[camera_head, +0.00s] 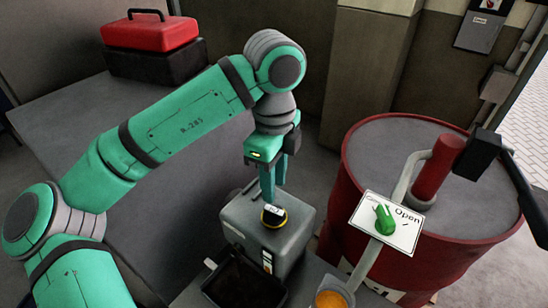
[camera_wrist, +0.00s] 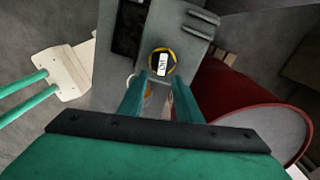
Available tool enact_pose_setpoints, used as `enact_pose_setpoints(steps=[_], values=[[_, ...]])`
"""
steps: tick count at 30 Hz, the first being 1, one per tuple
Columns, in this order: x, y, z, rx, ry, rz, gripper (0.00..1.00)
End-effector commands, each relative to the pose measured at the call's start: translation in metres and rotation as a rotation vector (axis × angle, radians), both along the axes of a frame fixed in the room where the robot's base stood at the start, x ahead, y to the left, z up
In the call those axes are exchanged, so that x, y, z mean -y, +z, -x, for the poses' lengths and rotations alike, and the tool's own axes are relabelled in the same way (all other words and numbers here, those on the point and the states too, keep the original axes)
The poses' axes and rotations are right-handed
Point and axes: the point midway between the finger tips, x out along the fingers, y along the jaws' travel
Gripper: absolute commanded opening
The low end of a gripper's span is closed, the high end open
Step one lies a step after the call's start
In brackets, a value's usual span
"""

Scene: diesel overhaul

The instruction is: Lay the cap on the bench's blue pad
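A round black cap with a yellow rim and a white label (camera_head: 273,215) sits on the upper edge of a grey metal box (camera_head: 245,218). In the wrist view the cap (camera_wrist: 162,63) shows just beyond my fingertips. My gripper (camera_head: 270,198) points down at the cap from above. Its two teal fingers (camera_wrist: 158,78) stand apart, with nothing visible between them. Whether a fingertip touches the cap's rim I cannot tell. No blue pad shows in either view.
A red drum (camera_head: 362,165) stands right of the box, with a pipe and an "Open" sign (camera_head: 405,235) in front. A dark open tray (camera_head: 222,290) and an orange-filled round container (camera_head: 333,290) are in front.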

Motion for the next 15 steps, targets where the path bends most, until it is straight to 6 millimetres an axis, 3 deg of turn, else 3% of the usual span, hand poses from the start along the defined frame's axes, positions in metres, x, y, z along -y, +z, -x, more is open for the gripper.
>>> enact_pose_setpoints(steps=[5,15], values=[[-0.001,-0.006,0.000,-0.001,0.001,-0.002,0.31],[-0.002,-0.037,0.001,-0.003,0.003,-0.001,0.31]])
